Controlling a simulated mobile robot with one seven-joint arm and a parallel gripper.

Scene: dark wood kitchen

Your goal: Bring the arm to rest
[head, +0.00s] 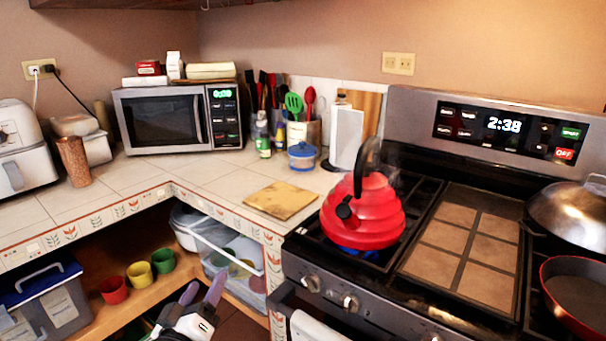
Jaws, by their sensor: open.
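My gripper (203,288) shows at the bottom edge of the head view, left of the middle. Its two purple-grey fingers point up and stand apart, with nothing seen between them. It appears in front of the open shelf under the counter, below the clear bin (236,258). Most of my arm is out of the frame or hidden.
A red kettle (362,212) stands on the stove over a blue flame. A pan (580,295) and a lidded pot (575,215) are at right. Red, yellow (140,274) and green cups stand on the shelf. The white tiled counter (215,168) has free room.

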